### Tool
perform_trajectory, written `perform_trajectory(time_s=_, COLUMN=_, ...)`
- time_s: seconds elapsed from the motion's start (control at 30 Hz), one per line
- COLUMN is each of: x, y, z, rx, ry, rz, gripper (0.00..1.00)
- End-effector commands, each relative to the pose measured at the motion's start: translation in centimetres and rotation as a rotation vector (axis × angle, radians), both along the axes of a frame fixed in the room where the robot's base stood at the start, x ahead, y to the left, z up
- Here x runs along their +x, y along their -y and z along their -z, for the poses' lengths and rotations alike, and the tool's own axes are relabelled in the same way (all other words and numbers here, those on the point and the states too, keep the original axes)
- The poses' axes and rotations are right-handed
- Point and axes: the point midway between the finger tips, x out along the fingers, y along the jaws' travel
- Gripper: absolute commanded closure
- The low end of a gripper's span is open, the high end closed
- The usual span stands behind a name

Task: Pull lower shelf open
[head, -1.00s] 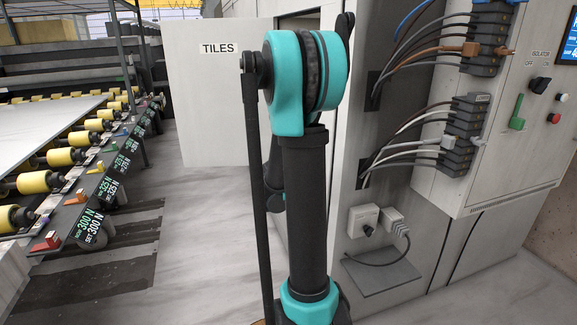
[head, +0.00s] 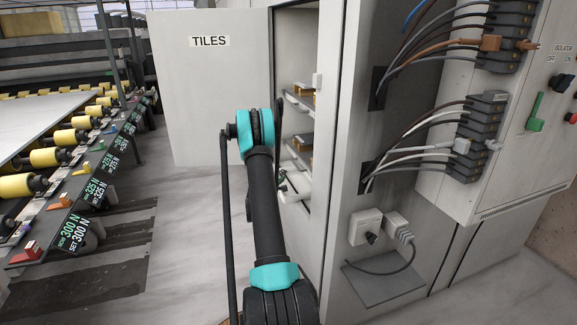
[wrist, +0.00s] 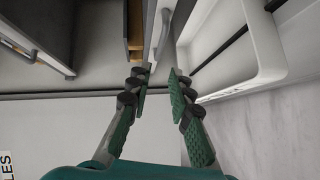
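The open cabinet (head: 331,150) has pull-out shelves inside, seen past my arm in the head view. The lower shelf (head: 297,194) has a pale front and is partly hidden by my arm and gripper. My gripper (head: 283,183) is at the cabinet opening, by this lower shelf, and shows only small there. In the wrist view my gripper (wrist: 158,77) has its green fingers apart with nothing between the tips. A pale bar handle (wrist: 161,36) lies just beyond the fingertips, roughly in line with the gap. I cannot tell whether a finger touches it.
The door marked TILES (head: 215,95) stands open left of the cabinet. Brown boxes (head: 303,145) sit on the shelves. Cables and a plug (head: 401,227) are on the cabinet's right side. A roller conveyor (head: 60,160) is at far left. The floor before the door is clear.

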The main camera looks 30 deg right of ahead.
Motion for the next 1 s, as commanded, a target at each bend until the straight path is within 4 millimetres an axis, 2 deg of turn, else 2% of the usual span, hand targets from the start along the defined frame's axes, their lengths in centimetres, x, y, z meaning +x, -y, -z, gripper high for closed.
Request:
perform_trajectory(time_s=0.33, x=1.4, y=2.5, z=1.0, rx=-0.022, ry=-0.007, rz=-0.001, gripper=0.8)
perform_trajectory(time_s=1.0, x=8.0, y=13.1, z=2.8, rx=-0.021, ry=-0.007, rz=-0.001, gripper=0.8)
